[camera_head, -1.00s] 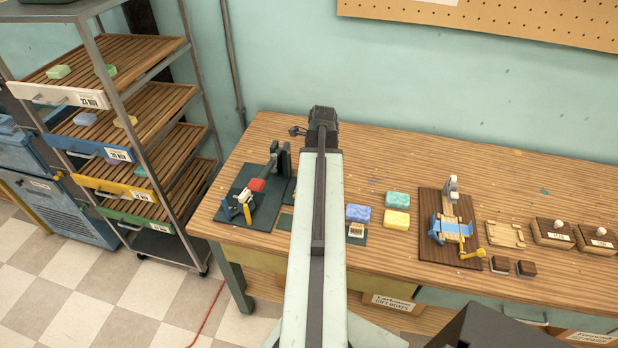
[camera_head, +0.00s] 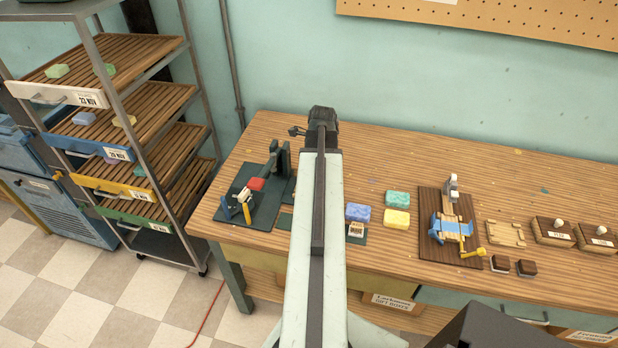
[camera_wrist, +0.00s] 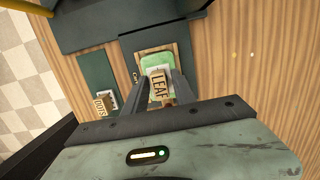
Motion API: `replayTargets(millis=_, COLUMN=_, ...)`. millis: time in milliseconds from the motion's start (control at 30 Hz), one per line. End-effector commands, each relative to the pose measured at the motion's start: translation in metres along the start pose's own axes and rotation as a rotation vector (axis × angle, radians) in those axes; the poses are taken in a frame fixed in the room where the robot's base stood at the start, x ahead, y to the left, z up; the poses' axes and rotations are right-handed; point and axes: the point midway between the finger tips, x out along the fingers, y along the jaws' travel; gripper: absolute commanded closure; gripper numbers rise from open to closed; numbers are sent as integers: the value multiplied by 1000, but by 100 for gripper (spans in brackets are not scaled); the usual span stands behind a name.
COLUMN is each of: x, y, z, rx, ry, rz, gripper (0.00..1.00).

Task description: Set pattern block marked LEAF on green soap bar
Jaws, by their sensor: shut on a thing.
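In the head view my arm hides the gripper, the LEAF block and this soap.
A second pattern block, marked DOTS (camera_wrist: 104,103), stands on a dark mat to the left; it also shows in the head view (camera_head: 356,230). Blue (camera_head: 358,212), yellow (camera_head: 396,219) and teal (camera_head: 398,199) soaps lie right of my arm. A stamping press (camera_head: 256,184) stands left.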

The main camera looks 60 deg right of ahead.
Motion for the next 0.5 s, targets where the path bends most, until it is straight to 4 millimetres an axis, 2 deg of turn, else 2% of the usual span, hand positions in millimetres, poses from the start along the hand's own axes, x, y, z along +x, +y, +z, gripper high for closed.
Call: replayTargets(millis=500, x=7, y=0, z=0, rx=-1, ry=0, rz=0, gripper=100)
